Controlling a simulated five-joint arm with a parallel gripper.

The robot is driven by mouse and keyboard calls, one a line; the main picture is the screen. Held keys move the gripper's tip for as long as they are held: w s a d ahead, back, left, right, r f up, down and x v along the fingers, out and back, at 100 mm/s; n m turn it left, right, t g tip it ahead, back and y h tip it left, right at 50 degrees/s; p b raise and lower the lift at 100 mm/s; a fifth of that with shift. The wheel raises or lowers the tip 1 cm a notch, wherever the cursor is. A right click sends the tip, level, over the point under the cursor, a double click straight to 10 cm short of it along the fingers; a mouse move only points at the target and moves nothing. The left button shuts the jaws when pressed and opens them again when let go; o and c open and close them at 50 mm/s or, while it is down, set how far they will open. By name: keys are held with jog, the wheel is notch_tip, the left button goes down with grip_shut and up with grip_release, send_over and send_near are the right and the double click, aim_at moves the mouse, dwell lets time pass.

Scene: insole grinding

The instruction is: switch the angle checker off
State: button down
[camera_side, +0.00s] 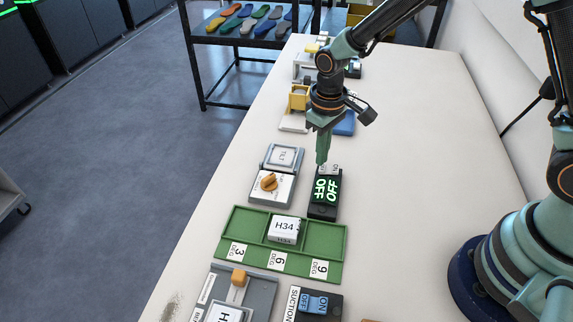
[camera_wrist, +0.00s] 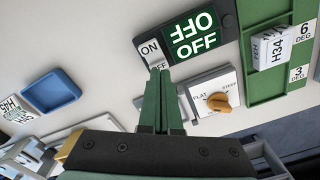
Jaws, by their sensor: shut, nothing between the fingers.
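A black switch box (camera_side: 323,208) stands beside the knob unit; no name for the angle checker is legible on it. Its large face is lit green and reads OFF twice, and a white ON part sits at its far end. The wrist view shows the same green OFF face (camera_wrist: 195,38) and the white ON part (camera_wrist: 152,52). My gripper (camera_side: 322,161) points down, shut and empty, at the ON end of the box. In the wrist view its fingertips (camera_wrist: 160,73) are close to the ON part; I cannot tell whether they touch.
The knob unit (camera_side: 262,190) with an orange knob is left of the box. A green tray (camera_side: 255,217) holds a white H34 block (camera_side: 284,229). Nearer are a grey fixture (camera_side: 262,289) and a SUCTION switch (camera_side: 318,304). A blue tray (camera_wrist: 52,90) lies farther back.

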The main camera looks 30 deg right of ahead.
notch_tip(320, 180, up, 6)
jog(key=shift+f, duration=0.1)
dwell(0.6)
jog(key=s+d+r+m+t, duration=0.1)
jog(key=s+d+r+t, duration=0.1)
jog(key=s+d+r, duration=0.3)
jog(key=s+d+r+m+t, duration=0.2)
jog(key=s+d+r, duration=0.3)
jog(key=r, duration=0.4)
jog(key=shift+s+d+r+t, duration=0.25)
jog(key=shift+s+d+t, duration=0.2)
jog(key=shift+t, duration=0.35)
